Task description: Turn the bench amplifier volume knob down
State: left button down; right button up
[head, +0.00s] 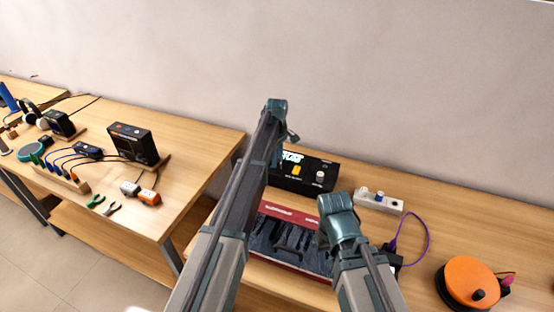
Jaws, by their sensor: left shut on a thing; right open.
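The bench amplifier (308,186) is a black box near the wall, with a small lit display, a yellow button (296,171) and a pale grey knob (320,177) on its right side. My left arm crosses in front of the amplifier's left end. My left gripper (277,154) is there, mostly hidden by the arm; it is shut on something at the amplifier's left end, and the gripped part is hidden. My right gripper (342,238) is in front of and to the right of the amplifier, over the red-edged case. It is open, its fingers hard to see.
A red-edged case (292,214) lies in front of the amplifier. A white power strip (379,202), a purple cable (428,237) and an orange reel (468,279) are to the right. A left table holds a black box (132,145), pliers and cables. The back right bench is clear.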

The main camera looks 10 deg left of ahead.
pick_arm(q)
jog(key=shift+n, duration=1.2)
jog(key=c, duration=0.6)
grip_release()
jog(key=shift+r, duration=0.1)
notch_tip(320, 180, up, 14)
jog(key=p, duration=1.4)
jog(key=shift+f, duration=0.2)
pick_arm(e)
notch_tip(320, 180, up, 14)
jog(key=shift+f, duration=0.15)
